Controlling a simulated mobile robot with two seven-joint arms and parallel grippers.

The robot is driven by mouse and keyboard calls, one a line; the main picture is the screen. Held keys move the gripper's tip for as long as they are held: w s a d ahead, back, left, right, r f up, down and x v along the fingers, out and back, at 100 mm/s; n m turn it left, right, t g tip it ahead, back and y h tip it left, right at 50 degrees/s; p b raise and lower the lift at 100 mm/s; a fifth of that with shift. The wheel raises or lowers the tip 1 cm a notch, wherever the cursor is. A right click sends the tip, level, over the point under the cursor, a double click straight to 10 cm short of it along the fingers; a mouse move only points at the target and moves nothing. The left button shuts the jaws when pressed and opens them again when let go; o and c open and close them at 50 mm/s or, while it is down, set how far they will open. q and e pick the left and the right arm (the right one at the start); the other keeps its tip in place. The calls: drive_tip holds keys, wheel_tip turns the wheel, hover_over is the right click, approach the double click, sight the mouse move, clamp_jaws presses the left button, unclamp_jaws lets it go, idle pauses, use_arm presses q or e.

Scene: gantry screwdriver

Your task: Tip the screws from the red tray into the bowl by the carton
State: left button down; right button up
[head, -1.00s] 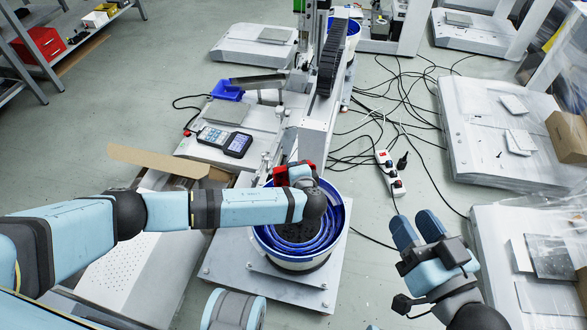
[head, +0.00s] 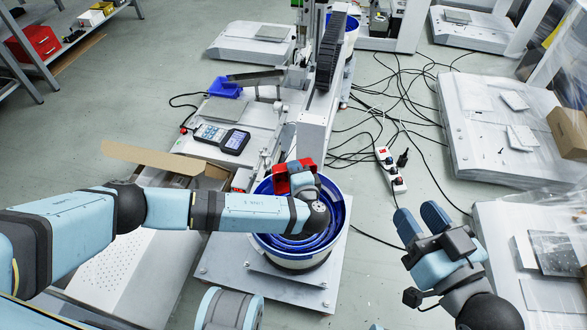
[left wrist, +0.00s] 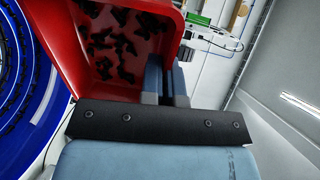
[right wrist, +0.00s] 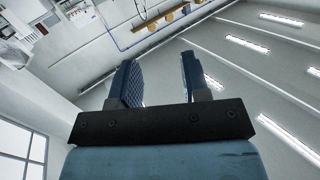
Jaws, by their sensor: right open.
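The red tray (head: 281,181) is held over the back part of the blue-lined round bowl (head: 268,250), beside the open carton (head: 165,160). My left gripper (left wrist: 165,85) is shut on the tray's wall, with its fingers close together at the edge. In the left wrist view, several black screws lie inside the tray (left wrist: 65,55), and the bowl's blue rings (left wrist: 20,85) show at the left. In the head view, my left arm hides part of the bowl and most of the tray's inside. My right gripper (head: 421,218) is open and empty, right of the bowl.
A handheld controller (head: 222,138) and a blue bin (head: 226,88) sit on the machine base behind the carton. The gantry column (head: 320,110) rises behind the bowl. A power strip (head: 391,170) and loose cables lie on the floor at right.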

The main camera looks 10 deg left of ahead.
use_arm(q)
drive_tip(key=shift+s+d+f+t+y+b, duration=0.5)
drive_tip(key=shift+s+d+t+y+b, duration=0.75)
drive_tip(key=shift+s+t+b, duration=0.95)
wheel_tip(320, 180, up, 7)
drive_tip(key=p, duration=0.7)
drive_tip(key=shift+w+a+r+t, duration=0.15)
drive_tip(key=shift+w+t, duration=0.15)
use_arm(e)
wheel_tip(320, 180, up, 6)
drive_tip(key=w+d+n+t, duration=0.1)
drive_tip(key=n, duration=0.1)
drive_tip(key=shift+w, duration=0.3)
